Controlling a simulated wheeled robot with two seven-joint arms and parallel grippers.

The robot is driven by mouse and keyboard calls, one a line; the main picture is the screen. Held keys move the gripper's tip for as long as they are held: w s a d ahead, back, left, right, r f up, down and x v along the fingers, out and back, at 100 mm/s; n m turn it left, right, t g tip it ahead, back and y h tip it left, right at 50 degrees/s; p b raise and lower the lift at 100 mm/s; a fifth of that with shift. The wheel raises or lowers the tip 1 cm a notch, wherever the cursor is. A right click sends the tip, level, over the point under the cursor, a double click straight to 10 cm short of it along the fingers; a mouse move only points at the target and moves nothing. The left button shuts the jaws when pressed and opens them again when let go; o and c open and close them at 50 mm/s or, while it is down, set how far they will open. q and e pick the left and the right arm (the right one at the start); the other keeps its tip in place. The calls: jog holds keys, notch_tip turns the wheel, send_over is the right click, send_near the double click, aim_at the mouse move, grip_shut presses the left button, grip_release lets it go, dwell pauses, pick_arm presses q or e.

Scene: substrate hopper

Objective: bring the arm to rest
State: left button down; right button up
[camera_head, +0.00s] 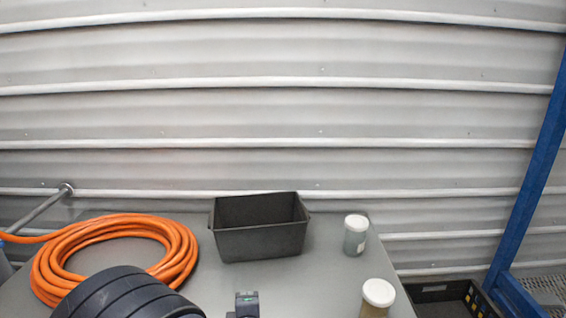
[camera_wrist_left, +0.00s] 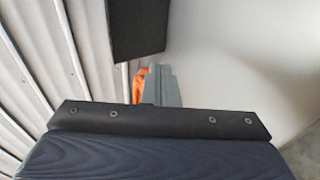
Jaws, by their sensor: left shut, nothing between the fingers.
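My left arm (camera_head: 125,295) shows as a dark ribbed link at the lower left of the head view, in front of the orange hose. In the left wrist view my left gripper (camera_wrist_left: 162,86) shows as grey fingers beyond a black strip. It is shut and empty, above the table, with a bit of orange hose (camera_wrist_left: 139,84) behind it. A small dark part with a green mark (camera_head: 246,304) shows at the bottom edge of the head view; I cannot tell what it is. My right gripper is in neither view.
The grey table (camera_head: 290,285) holds the coiled hose (camera_head: 175,235), a black bin (camera_head: 262,242) and two white-lidded jars (camera_head: 355,238) (camera_head: 377,294). The bin also shows in the wrist view (camera_wrist_left: 137,30). A corrugated wall (camera_head: 280,120) stands behind. A blue post (camera_head: 530,165) and black crate (camera_head: 440,294) are at right.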

pick_arm(q)
jog(key=s+a+f+m+g+h+b, duration=0.1)
jog(key=s+a+m, duration=0.3)
jog(key=s, duration=0.5)
jog(key=s+a+f+m+g+h+b, duration=0.1)
jog(key=s+a+m+g+h+b, duration=0.2)
jog(key=s+m, duration=0.4)
jog(key=s+a+m+g+h+b, duration=0.1)
jog(key=s+a+m+g+b, duration=0.2)
jog(key=s, duration=0.8)
jog(key=a+m+g, duration=0.1)
jog(key=a+m, duration=0.1)
jog(key=m, duration=0.1)
jog(key=shift+s+a+f+h+b, duration=0.2)
jog(key=shift+a+f+h+b, duration=0.1)
jog(key=shift+f+h+b, duration=0.1)
